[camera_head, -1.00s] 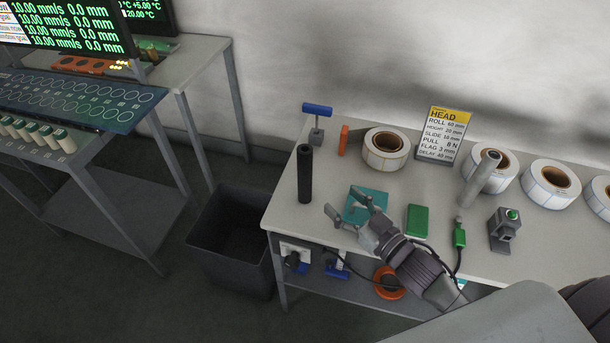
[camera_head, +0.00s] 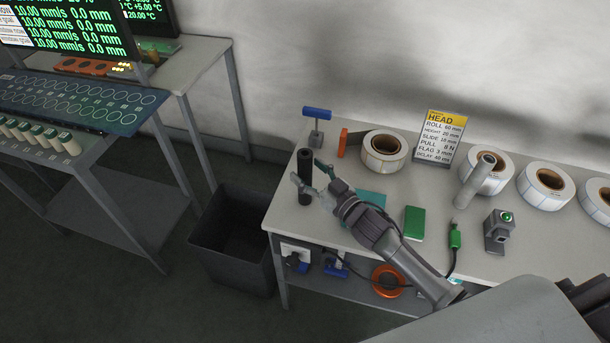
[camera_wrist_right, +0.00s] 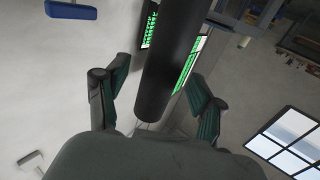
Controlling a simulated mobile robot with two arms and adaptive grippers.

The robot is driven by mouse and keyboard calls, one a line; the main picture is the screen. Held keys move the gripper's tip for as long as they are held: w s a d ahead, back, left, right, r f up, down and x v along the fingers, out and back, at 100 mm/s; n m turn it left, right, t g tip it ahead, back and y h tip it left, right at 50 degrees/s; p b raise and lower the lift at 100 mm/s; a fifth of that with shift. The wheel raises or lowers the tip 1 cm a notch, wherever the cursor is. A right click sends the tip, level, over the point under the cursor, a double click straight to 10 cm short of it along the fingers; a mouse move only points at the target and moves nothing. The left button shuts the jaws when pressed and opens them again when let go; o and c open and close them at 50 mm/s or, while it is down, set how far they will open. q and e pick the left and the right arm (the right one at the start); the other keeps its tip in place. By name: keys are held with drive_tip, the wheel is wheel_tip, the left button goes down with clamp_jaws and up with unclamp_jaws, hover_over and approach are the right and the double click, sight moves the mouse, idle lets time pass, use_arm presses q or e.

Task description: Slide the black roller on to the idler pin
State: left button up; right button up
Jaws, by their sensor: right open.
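The black roller (camera_head: 305,178) stands upright near the left end of the table. My right gripper (camera_head: 310,178) is open, with its fingers at the roller's near side. In the right wrist view the roller (camera_wrist_right: 170,65) shows between the two spread fingers of my right gripper (camera_wrist_right: 158,82), with gaps to both sides. My left gripper is not in view.
A blue-handled tool (camera_head: 317,115) and an orange block (camera_head: 342,143) stand behind the roller. Label rolls (camera_head: 385,148) and a sign (camera_head: 440,138) line the back. A green box (camera_head: 414,222) lies right of my arm. A dark bin (camera_head: 235,235) stands left of the table.

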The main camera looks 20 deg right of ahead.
drive_tip(key=shift+x, duration=0.8)
drive_tip(key=shift+s, duration=0.1)
clamp_jaws()
